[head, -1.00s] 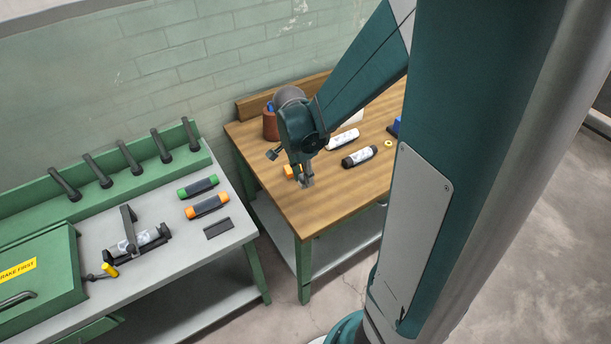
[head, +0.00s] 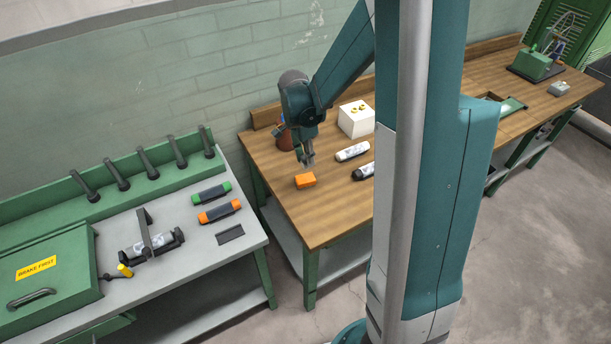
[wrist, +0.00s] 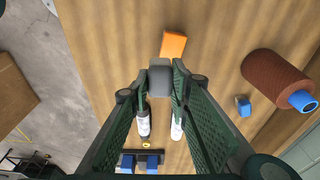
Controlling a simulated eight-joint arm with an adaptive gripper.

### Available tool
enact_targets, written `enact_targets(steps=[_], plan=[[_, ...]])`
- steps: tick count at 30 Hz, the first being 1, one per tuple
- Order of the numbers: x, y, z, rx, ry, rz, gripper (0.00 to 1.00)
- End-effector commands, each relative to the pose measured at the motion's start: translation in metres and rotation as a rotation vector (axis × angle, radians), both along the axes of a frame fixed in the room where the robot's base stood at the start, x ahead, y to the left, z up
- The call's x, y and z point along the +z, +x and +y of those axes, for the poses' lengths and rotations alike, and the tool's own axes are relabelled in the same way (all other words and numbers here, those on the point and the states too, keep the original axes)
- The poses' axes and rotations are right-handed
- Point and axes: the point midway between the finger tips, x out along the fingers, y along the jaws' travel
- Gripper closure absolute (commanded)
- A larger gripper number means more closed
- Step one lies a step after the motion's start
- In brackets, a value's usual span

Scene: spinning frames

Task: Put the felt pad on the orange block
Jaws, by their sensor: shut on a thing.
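My gripper (head: 308,161) is above the table, slightly behind the block in the head view. In the wrist view my gripper (wrist: 160,80) is shut on a small grey piece, which looks like the felt pad (wrist: 160,72).
White-labelled bottles (head: 352,151) lie right of my gripper. A white box (head: 356,119) stands behind them. A reddish-brown cylinder (wrist: 275,82) with a blue end is at the back. The green bench (head: 170,250) at left holds tubes and a dark flat rectangle (head: 230,234).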

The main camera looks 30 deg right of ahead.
Motion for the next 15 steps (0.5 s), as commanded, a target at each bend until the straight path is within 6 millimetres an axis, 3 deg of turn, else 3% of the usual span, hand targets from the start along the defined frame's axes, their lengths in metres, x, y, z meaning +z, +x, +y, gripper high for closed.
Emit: enact_targets(steps=[6, 15], plan=[[0.005, 0.022, -0.007, 0.005, 0.000, 0.000, 0.91], [0.005, 0.027, -0.008, 0.007, 0.000, 0.000, 0.91]])
